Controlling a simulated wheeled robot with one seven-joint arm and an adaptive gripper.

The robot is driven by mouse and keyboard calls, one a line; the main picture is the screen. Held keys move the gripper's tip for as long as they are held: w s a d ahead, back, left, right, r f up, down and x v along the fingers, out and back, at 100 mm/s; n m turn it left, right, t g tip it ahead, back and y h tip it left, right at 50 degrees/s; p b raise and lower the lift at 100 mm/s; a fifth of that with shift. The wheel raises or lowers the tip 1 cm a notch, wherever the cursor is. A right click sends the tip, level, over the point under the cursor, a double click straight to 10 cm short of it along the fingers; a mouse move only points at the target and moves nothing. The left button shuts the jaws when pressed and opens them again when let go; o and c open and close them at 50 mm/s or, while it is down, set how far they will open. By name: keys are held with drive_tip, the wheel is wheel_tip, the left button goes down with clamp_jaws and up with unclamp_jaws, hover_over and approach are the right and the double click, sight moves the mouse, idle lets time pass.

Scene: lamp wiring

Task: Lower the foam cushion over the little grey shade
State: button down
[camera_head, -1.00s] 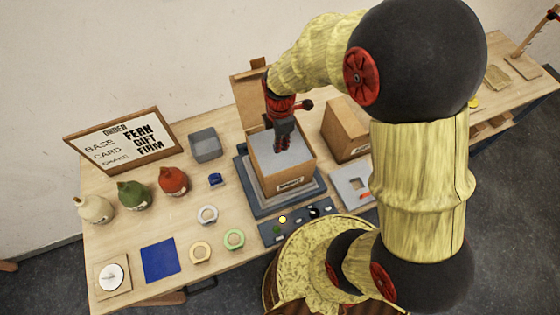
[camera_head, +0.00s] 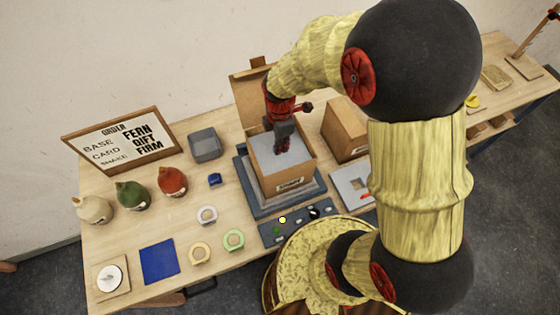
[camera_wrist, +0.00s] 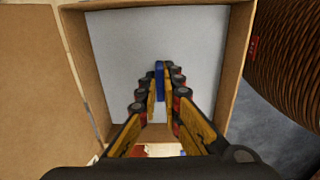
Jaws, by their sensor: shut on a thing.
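The foam cushion (camera_head: 299,147) is a flat pale grey slab inside an open cardboard box (camera_head: 290,184), below its rim. A blue tab (camera_wrist: 159,80) stands up from the cushion. My gripper (camera_wrist: 160,88) is shut on this tab, with its fingers reaching down into the box. My gripper (camera_head: 283,150) also shows there in the head view. I cannot make out the little grey shade; the cushion hides most of the box floor.
The box stands on a dark grey platform (camera_head: 252,204) with a raised flap behind. A second cardboard box (camera_head: 345,132) is close on the right. A switch panel (camera_head: 294,228) lies in front. Rings, bottles, a grey bin (camera_head: 205,145) and an order sign (camera_head: 123,140) are to the left.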

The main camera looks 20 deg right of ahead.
drive_tip(key=shift+f, duration=0.25)
drive_tip(key=shift+f+b, duration=0.35)
drive_tip(key=shift+f+b, duration=0.3)
drive_tip(key=shift+f, duration=0.2)
idle(0.3)
drive_tip(key=c, duration=1.9)
unclamp_jaws()
drive_tip(key=shift+o, duration=1.1)
drive_tip(key=shift+o, duration=0.9)
drive_tip(key=shift+r, duration=0.1)
